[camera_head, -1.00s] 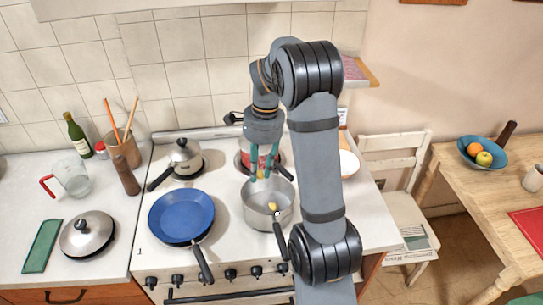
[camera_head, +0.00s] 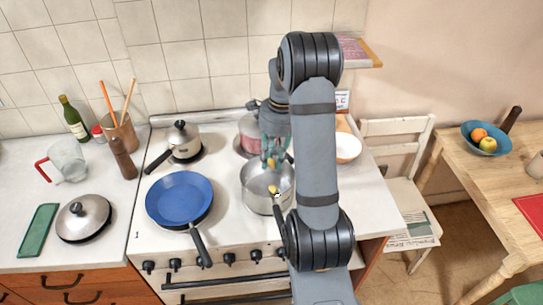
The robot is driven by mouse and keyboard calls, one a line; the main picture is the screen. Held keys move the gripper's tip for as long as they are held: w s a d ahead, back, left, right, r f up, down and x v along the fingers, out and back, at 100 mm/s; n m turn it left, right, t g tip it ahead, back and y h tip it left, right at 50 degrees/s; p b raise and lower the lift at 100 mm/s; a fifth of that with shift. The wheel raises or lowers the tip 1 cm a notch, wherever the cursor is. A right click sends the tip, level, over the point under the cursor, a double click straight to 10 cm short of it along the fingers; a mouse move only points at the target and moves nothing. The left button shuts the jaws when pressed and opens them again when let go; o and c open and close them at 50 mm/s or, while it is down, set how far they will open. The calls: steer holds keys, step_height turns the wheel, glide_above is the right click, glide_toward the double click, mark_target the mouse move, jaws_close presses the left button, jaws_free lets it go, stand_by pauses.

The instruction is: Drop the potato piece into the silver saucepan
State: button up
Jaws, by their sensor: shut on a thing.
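The silver saucepan (camera_head: 253,200) stands on the front right of the stove, its dark handle pointing toward me. My gripper (camera_head: 271,160) points down at the pan's far rim in the picture, its teal fingers shut on a small yellowish potato piece (camera_head: 271,164). The piece is small and partly covered by the fingers. Its exact height above the pan cannot be told. Another small yellow piece (camera_head: 273,188) shows in the pan, near the handle side.
A blue frying pan (camera_head: 180,200) is left of the saucepan. A lidded pot (camera_head: 184,142) and a red pot (camera_head: 249,135) stand behind. A white bowl (camera_head: 348,147) is to the right, partly behind my arm. A loose lid (camera_head: 83,218) lies on the left counter.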

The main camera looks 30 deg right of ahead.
mark_target(272, 161)
steer(key=o, duration=1)
steer(key=r, duration=0.4)
steer(key=d+r, duration=0.1)
steer(key=r, duration=0.7)
steer(key=shift+s+d, duration=0.2)
steer(key=shift+s, duration=0.1)
steer(key=shift+f, duration=0.15)
steer(key=f, duration=0.4)
steer(key=a+f, duration=0.1)
steer(key=f, duration=0.6)
steer(key=shift+w+a+f, duration=0.2)
steer(key=shift+f, duration=0.1)
step_height(272, 161, up, 6)
steer(key=p, duration=0.4)
steer(key=shift+w+f+p, duration=0.1)
steer(key=shift+f+p, duration=0.1)
steer(key=shift+p, duration=0.15)
